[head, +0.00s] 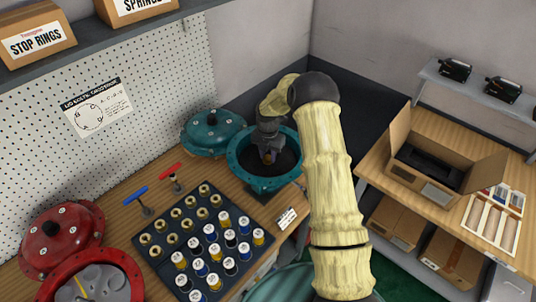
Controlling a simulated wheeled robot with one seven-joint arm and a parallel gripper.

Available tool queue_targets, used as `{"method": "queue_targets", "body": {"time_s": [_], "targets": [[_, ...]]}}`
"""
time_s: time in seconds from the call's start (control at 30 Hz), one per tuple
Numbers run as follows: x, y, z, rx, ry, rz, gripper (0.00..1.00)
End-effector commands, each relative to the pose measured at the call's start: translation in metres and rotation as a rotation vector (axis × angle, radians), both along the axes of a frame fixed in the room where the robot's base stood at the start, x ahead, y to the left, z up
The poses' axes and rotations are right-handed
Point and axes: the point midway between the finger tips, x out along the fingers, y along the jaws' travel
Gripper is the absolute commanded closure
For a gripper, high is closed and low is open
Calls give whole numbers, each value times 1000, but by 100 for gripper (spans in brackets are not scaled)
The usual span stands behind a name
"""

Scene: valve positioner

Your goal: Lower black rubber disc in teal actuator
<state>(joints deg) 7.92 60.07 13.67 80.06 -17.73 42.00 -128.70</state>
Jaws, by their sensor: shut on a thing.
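The teal actuator (233,157) is an open round housing near the back right end of the wooden bench. The black rubber disc (287,160) shows as a dark round surface inside its rim. My gripper (268,157) points down over the middle of the housing and is shut on a small part at the disc's centre. The fingertips are small in view, and my wrist covers part of the far rim. I cannot tell whether the disc is fully seated or still slightly raised.
A teal lid (213,135) lies behind the actuator. A black tray (210,243) of springs stands in front, beside red- and blue-handled tools (171,176). A red housing (97,262) and red lid (62,240) are at left. A second bench at right holds an open cardboard box (437,165).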

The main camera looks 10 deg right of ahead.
Motion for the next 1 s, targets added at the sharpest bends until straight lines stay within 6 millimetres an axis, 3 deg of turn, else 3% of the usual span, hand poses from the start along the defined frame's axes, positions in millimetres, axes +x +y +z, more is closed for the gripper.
{"method": "queue_targets", "body": {"time_s": [0.07,0.1,0.2,0.23,0.67,1.0], "targets": [[0,0,0,0,0,0,99],[0,0,0,0,0,0,67],[0,0,0,0,0,0,47],[0,0,0,0,0,0,45],[1,0,8,1,-2,-1,45],[1,0,65,0,-5,-2,45]]}}
